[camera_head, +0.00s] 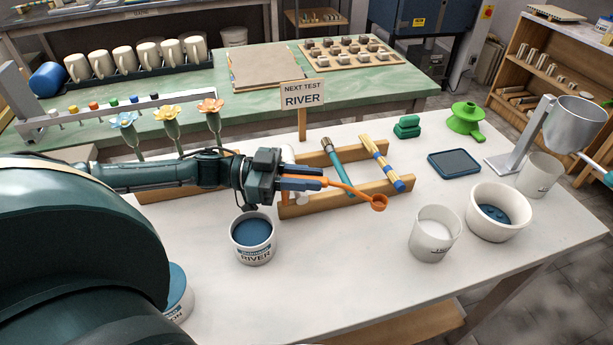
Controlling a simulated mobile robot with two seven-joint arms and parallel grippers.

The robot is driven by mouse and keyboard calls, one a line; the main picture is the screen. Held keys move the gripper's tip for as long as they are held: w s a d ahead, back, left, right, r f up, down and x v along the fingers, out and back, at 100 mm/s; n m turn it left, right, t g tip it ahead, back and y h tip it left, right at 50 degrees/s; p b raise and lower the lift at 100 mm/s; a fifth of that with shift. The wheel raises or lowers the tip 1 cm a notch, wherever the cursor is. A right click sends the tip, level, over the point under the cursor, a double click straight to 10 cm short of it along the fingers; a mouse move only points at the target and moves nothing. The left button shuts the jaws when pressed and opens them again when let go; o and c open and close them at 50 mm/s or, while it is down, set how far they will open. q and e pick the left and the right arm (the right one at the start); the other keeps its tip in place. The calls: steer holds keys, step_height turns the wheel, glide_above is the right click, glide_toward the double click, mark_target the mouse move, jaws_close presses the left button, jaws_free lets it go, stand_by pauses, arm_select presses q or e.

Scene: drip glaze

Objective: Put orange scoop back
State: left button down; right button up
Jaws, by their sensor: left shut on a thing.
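The orange scoop (352,190) has a thin handle and a small round cup at its right end. My left gripper (313,184) is shut on the handle's left end. The scoop points right and slightly down, and in the picture it crosses the front bar of the wooden rack (293,209). I cannot tell how high it is above the rack. A teal brush (337,162) and a yellow-and-blue striped tool (381,162) lie across the rack's bars. A white item (289,155) is partly hidden behind my left gripper. My right gripper is not in view.
A blue-filled RIVER tub (253,252) stands below my left gripper. A white cup (420,240) and white bowl (484,226) stand at right, near a metal funnel stand (516,150). A RIVER sign (303,95) stands behind the rack. The front middle table is clear.

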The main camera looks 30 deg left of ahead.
arm_select(q)
steer(key=shift+f, duration=0.6)
steer(key=c, duration=1.3)
jaws_free()
steer(key=shift+r, duration=0.1)
steer(key=shift+r, duration=0.35)
steer(key=shift+a+r, duration=0.2)
steer(key=shift+a, duration=0.05)
steer(key=b+v, duration=0.1)
steer(key=v, duration=1)
steer(key=shift+s+a, duration=0.15)
steer(key=shift+a, duration=0.1)
